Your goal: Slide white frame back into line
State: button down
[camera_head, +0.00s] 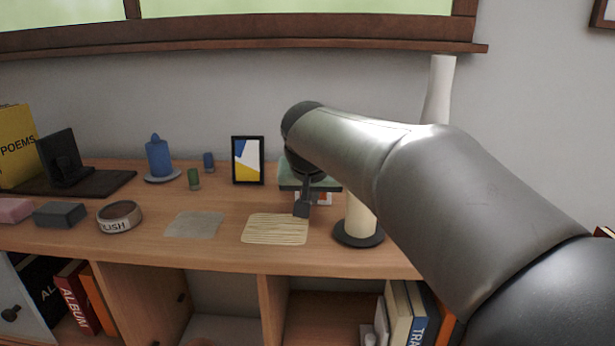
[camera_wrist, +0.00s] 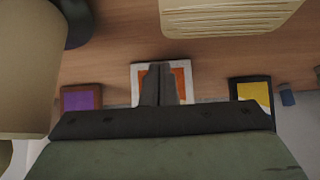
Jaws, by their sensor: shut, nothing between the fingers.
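The white frame with an orange and white picture (camera_head: 326,197) stands on the wooden shelf top, mostly hidden behind my gripper in the head view. In the wrist view the white frame (camera_wrist: 186,73) lies between a brown frame with a purple picture (camera_wrist: 82,98) and a black frame (camera_wrist: 240,88). It sits nearer the striped mat than those two. My gripper (camera_head: 301,211) is shut and empty, pointing down close in front of the white frame. In the wrist view its fingers (camera_wrist: 159,70) overlap the middle of the picture; contact cannot be told. The black frame (camera_head: 236,160) stands left of my gripper.
A cream cylinder on a black base (camera_head: 361,218) stands close to the right of my gripper. A striped cream mat (camera_head: 275,230) lies in front. A small green object (camera_head: 194,179), a blue object (camera_head: 209,162) and a blue candle (camera_head: 158,158) stand to the left.

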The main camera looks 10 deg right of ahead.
jog(key=shift+w+d, duration=0.2)
jog(key=shift+w, duration=0.35)
jog(key=shift+w+d+p, duration=0.4)
jog(key=shift+w+p, duration=0.25)
jog(key=shift+w, duration=0.6)
jog(key=shift+w+d+p, duration=0.35)
jog(key=shift+w+p, duration=0.35)
jog(key=shift+w, duration=0.6)
jog(key=shift+w+d+p, duration=0.4)
jog(key=shift+w+p, duration=0.25)
jog(key=shift+w, duration=0.6)
jog(key=shift+s+a+f+b, duration=0.1)
jog(key=shift+s+a+b, duration=0.1)
jog(key=shift+s+b, duration=0.3)
jog(key=shift+s+a+b, duration=0.15)
jog(key=shift+s+b, duration=0.25)
jog(key=shift+s, duration=0.2)
jog(key=s+a+b, duration=0.1)
jog(key=s, duration=0.2)
jog(key=s+a+b, duration=0.1)
jog(key=s+b, duration=0.1)
jog(key=s, duration=0.1)
jog(key=s+a+b, duration=0.1)
jog(key=s+b, duration=0.1)
jog(key=s, duration=0.1)
jog(key=shift+s, duration=0.65)
